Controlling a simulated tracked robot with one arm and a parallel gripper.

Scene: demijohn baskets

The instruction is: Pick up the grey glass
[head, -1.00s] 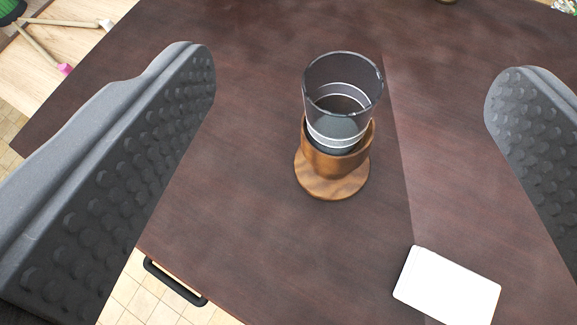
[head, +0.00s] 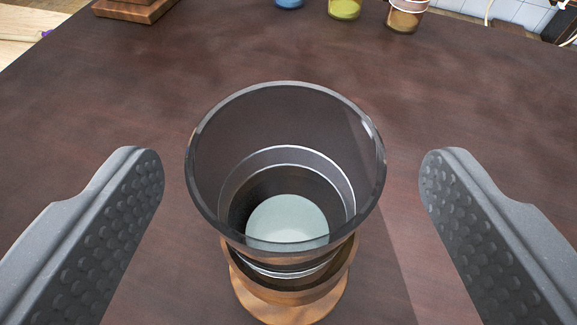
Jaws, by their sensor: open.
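The grey glass (head: 285,110) is a clear, smoky tumbler with white rings, standing upright in the middle of the head view. Its lower part sits in a round wooden holder (head: 290,305) with a wider base, on the dark brown table. My gripper (head: 291,170) is open, with one studded grey finger on each side of the glass. There is a gap between each finger and the glass, and neither appears to touch it. The bottom of the glass is hidden inside the holder.
At the back of the dark table (head: 120,110) stand a blue object (head: 289,4), a yellow-green glass (head: 344,9) and a brown glass (head: 405,15). A wooden stand (head: 133,10) is at the back left. The table around the grey glass is clear.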

